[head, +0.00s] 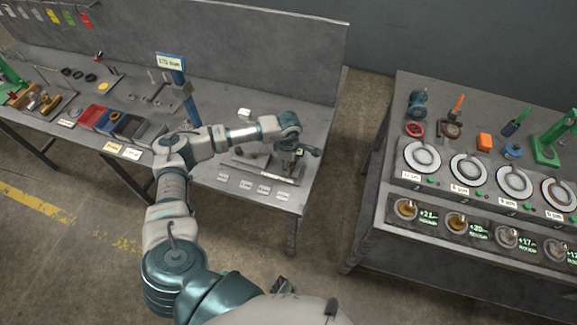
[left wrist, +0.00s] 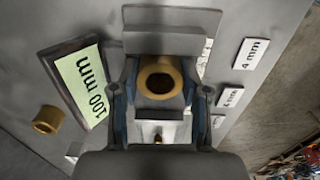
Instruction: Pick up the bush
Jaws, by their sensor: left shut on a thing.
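A brass-coloured bush (left wrist: 160,78) with a round bore sits in the middle of the left wrist view, bore towards the camera. My left gripper (left wrist: 160,97) is shut on it, with a finger on each side. I cannot tell whether the bush is clear of the grey surface below. A second brass bush (left wrist: 47,119) lies apart to the left. In the head view my left gripper (head: 299,151) is low over the right end of the left bench, and its fingertips are too small to make out. My right gripper is not in view.
A tilted "100 mm" display (left wrist: 86,87) and a "4 mm" label (left wrist: 251,53) flank the gripper. The left bench (head: 315,120) has a tall back panel (head: 260,50), a blue post (head: 185,95) and bins (head: 115,123). A floor gap separates it from the right bench (head: 375,215).

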